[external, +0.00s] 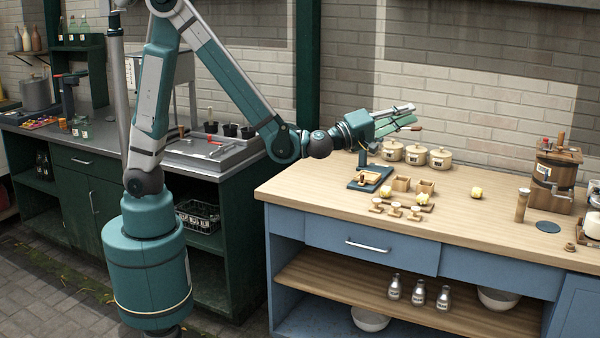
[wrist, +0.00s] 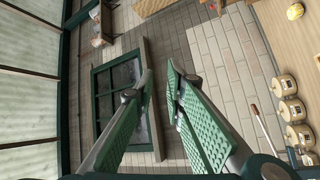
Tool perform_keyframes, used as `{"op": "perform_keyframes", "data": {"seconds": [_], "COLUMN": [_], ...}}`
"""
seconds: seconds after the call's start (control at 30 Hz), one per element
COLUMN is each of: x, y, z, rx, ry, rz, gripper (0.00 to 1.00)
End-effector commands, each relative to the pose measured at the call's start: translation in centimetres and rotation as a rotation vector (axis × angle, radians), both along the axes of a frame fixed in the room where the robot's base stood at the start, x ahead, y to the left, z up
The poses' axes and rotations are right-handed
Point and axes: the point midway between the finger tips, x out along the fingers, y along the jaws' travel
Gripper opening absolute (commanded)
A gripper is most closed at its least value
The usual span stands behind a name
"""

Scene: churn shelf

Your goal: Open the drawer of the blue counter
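The blue counter (external: 285,252) with a pale wooden top stands at the right in the external view. Its drawer (external: 330,236) has a blue front and a silver bar handle (external: 368,245) and looks shut. My gripper (external: 414,115) is above the back of the counter, well above and behind the drawer handle, pointing right. In the wrist view its two green padded fingers (wrist: 159,75) are apart with nothing between them. The drawer and its handle do not show in the wrist view.
Lidded pots (external: 417,154) stand at the back of the top near my gripper; they also show in the wrist view (wrist: 285,87). A blue board (external: 366,184) and small wooden moulds stand in front. A churn (external: 556,178) is at the right. Bottles (external: 418,292) stand on the shelf below.

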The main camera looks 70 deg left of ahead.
Motion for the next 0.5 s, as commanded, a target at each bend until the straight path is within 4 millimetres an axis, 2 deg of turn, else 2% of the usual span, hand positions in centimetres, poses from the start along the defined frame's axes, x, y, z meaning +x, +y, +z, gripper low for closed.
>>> {"op": "perform_keyframes", "data": {"seconds": [0.03, 0.37, 0.5], "x": [0.3, 1.2, 1.1], "y": [-0.3, -0.2, -0.1], "z": [-1.2, -8.3, -12.0], "rx": [-0.024, -0.188, -0.252], "ry": [-0.004, -0.009, 0.0], "rz": [0.014, 0.142, 0.199], "gripper": [0.13, 0.13, 0.13]}}
